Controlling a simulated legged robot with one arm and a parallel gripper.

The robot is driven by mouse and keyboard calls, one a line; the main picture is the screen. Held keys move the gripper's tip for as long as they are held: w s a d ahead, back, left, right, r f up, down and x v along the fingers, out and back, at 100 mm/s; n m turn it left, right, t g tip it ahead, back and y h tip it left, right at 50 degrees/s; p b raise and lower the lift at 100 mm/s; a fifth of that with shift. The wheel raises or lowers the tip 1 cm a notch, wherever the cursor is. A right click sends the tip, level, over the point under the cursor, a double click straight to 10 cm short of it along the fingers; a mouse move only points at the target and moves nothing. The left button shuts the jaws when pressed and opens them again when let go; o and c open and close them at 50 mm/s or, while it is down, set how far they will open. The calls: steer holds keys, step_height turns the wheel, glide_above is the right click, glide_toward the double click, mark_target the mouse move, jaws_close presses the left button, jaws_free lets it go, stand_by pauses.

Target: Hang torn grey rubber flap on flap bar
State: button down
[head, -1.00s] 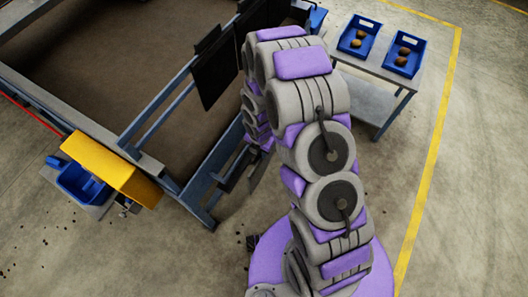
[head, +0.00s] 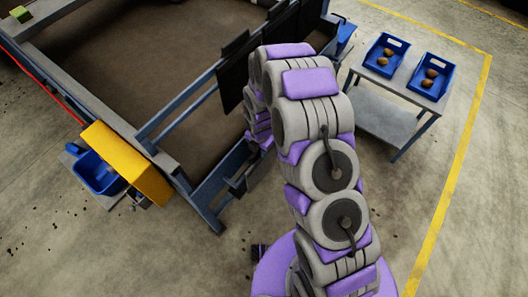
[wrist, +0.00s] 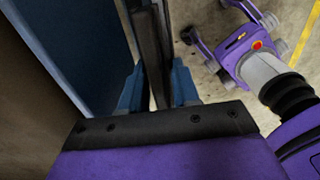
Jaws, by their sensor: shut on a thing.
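In the wrist view my gripper (wrist: 156,92) has its two blue fingers closed on a thin dark strip, seen nearly edge-on, which I take for the grey rubber flap (wrist: 148,45). The tear cannot be made out. In the head view my arm hides most of the gripper, low beside the grader's near side. The flap bar (head: 184,104) runs along the grader's top edge. Its near-left stretch is bare, and dark flaps (head: 234,78) hang farther along it, partly behind my arm.
A blue frame panel (wrist: 72,50) stands close left of my fingers. A yellow box (head: 125,162) and a blue bin (head: 98,176) sit at the grader's left corner. A grey table (head: 384,112) with two blue potato trays stands at right.

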steer(key=shift+w+a+f, duration=0.1)
steer(key=shift+f, duration=1.6)
steer(key=c, duration=0.8)
jaws_free()
steer(key=shift+o, duration=0.2)
